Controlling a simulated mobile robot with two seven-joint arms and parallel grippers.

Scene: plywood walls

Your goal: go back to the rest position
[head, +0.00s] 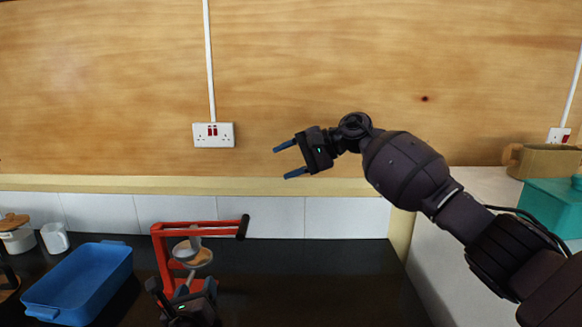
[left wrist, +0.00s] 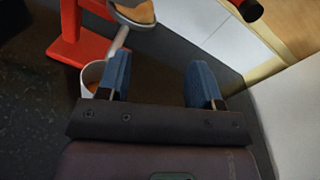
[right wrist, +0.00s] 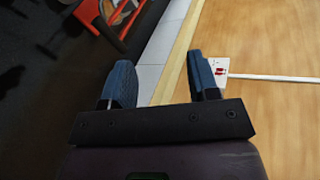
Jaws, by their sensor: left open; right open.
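My left gripper (head: 188,288) is low in front of the red lever press (head: 160,250) in the head view. In the left wrist view its two blue fingers (left wrist: 160,85) are spread with nothing between them. A white cup (left wrist: 90,75) with orange-brown contents shows just left of the left finger, partly hidden by it; I cannot tell whether they touch. My right gripper (head: 281,163) is raised in front of the plywood wall, pointing left. Its fingers are apart and empty, as the right wrist view also shows (right wrist: 160,85).
A blue tray (head: 85,285), a white mug (head: 55,237) and a lidded pot (head: 15,235) stand left on the dark worktop (head: 330,280). A teal box (head: 552,208) and brown pot (head: 548,162) stand right on a pale counter. The worktop right of the press is clear.

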